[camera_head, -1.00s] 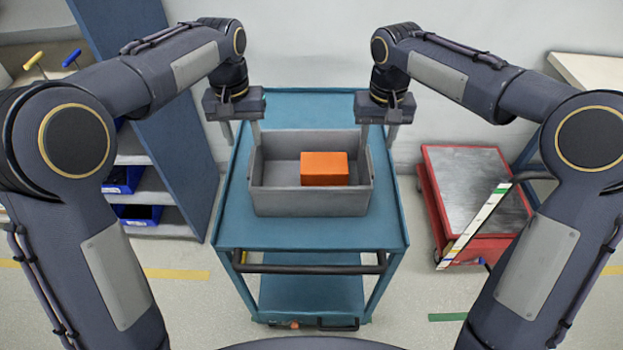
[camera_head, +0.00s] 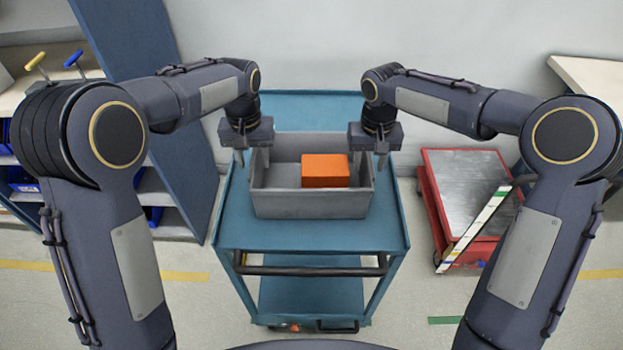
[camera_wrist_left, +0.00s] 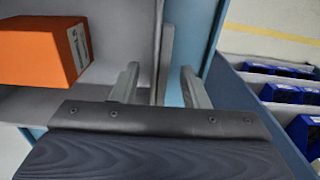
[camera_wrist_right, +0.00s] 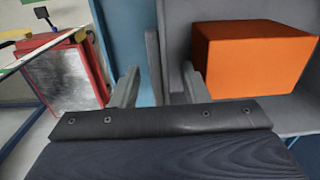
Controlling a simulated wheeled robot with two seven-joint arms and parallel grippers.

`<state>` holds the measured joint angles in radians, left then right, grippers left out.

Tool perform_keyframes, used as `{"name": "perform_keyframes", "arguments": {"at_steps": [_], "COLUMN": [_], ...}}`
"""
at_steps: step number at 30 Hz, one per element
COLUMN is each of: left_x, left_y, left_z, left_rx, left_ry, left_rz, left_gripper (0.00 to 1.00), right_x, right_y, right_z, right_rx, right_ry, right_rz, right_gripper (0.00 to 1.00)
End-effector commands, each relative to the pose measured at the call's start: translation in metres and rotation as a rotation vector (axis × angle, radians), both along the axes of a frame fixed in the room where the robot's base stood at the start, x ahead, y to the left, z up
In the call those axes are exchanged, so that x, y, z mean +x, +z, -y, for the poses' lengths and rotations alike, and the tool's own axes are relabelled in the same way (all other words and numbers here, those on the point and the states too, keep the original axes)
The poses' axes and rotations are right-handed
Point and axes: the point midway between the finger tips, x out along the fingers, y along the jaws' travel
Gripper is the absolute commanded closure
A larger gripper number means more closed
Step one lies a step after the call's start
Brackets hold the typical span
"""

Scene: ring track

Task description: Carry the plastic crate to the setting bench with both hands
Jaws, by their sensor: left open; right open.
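The grey plastic crate (camera_head: 310,204) sits level on the blue cart (camera_head: 225,222), with an orange block (camera_head: 326,170) inside. My left gripper (camera_head: 252,160) is open at the crate's left side. In the left wrist view its fingers (camera_wrist_left: 160,86) stand on either side of the crate's wall (camera_wrist_left: 157,40), with gaps. My right gripper (camera_head: 372,160) is open at the right side. In the right wrist view its fingers (camera_wrist_right: 158,86) likewise stand either side of the wall (camera_wrist_right: 154,62). I cannot tell which surface is the setting bench.
A red cart (camera_head: 437,215) with a metal top stands to the right. A pale-topped bench (camera_head: 598,85) is at the far right. Blue shelving with bins (camera_head: 160,95) stands at the left, near yellow- and blue-handled tools (camera_head: 36,63). A wall is behind the cart.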

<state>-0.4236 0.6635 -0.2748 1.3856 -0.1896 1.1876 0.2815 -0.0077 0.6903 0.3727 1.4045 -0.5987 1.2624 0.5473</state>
Motion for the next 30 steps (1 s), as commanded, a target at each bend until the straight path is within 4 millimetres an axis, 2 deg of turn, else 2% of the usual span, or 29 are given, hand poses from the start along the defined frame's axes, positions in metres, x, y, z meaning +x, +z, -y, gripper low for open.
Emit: {"name": "perform_keyframes", "arguments": {"at_steps": [4,13,22,30], "left_x": [-0.0002,-0.0001,-0.0001,-0.0001], "left_y": [-0.0085,-0.0096,-0.0094,-0.0092], "left_z": [-0.0001,-0.0001,-0.0001,-0.0001], "left_rx": [0.000,-0.001,-0.001,-0.001], "left_ry": [0.000,0.000,0.000,0.000], "left_rz": [0.000,0.001,0.001,0.001], "left_gripper": [0.59,0.60,1.00,1.00], "right_x": [0.0000,0.0000,0.0000,0.0001], "right_y": [-0.0086,-0.0097,-0.0096,-0.0094], "right_z": [0.0002,0.0001,0.0001,0.0002], "right_rx": [0.001,0.001,0.001,0.001], "right_ry": [-0.001,-0.001,0.000,-0.001], "right_rz": [0.000,0.001,0.001,0.001], "right_gripper": [0.59,0.60,1.00,1.00]}}
